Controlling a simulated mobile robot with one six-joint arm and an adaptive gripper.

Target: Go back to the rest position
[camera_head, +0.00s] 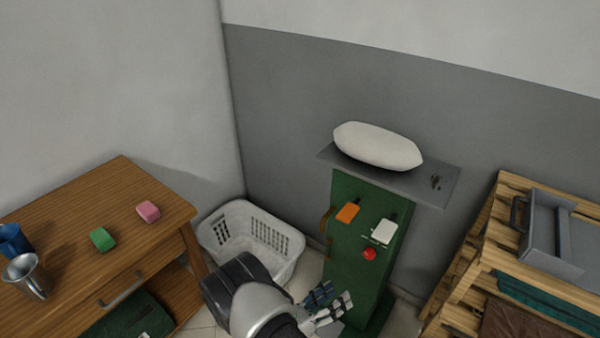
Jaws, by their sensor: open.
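My gripper (331,304) is at the lower middle of the head view, at the end of my arm. It is open, and I see nothing between its fingers. It is in front of the lower part of the green cabinet (345,245); whether it touches the cabinet I cannot tell. My arm hides part of the floor and the near side of the white basket.
A white basket (213,239) stands in the corner. A white pillow-like thing (378,146) lies on the grey shelf (437,184) atop the cabinet. A wooden table (120,190) at left bears pink and green blocks and metal cups. A slatted wooden rack (487,212) stands right.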

